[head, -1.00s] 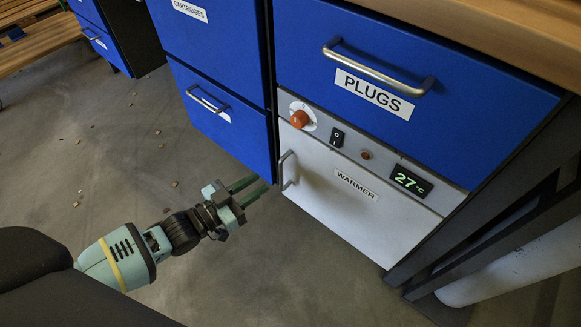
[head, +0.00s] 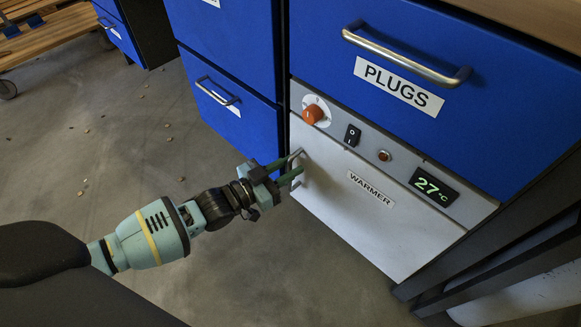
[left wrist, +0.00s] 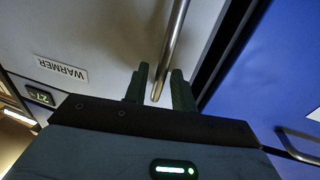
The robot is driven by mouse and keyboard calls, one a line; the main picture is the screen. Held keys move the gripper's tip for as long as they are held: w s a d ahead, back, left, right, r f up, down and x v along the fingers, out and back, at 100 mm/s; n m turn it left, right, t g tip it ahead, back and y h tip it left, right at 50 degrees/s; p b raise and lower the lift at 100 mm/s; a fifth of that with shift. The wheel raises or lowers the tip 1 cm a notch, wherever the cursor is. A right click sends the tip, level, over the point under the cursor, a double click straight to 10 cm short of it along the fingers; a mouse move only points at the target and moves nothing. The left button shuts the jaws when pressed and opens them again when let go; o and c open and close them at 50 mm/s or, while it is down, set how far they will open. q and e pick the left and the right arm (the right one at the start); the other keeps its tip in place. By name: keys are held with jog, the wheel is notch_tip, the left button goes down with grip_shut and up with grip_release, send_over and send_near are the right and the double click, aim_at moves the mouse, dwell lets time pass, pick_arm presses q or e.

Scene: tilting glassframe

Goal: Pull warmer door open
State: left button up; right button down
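The warmer door (head: 350,215) is a light grey panel labelled WARMER, and it looks shut under the control strip. Its metal bar handle (head: 296,157) runs upright near the door's left edge. My left gripper (head: 288,172) is at this handle, its two green fingers apart. In the left wrist view the handle (left wrist: 172,45) runs down to between the open fingertips (left wrist: 158,75), with a finger on each side. I see no clear grip on it. The door also shows in that view (left wrist: 100,35). My right gripper is not in view.
Above the door are an orange knob (head: 313,114), a black switch (head: 352,135) and a 27 °C display (head: 434,187). The blue PLUGS drawer (head: 420,85) is above these. Blue drawers (head: 225,110) stand to the left. Open floor (head: 120,150) lies in front, with small scattered bits.

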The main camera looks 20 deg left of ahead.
pick_arm(q)
jog(key=shift+w+d, duration=0.2)
grip_shut()
dwell(0.3)
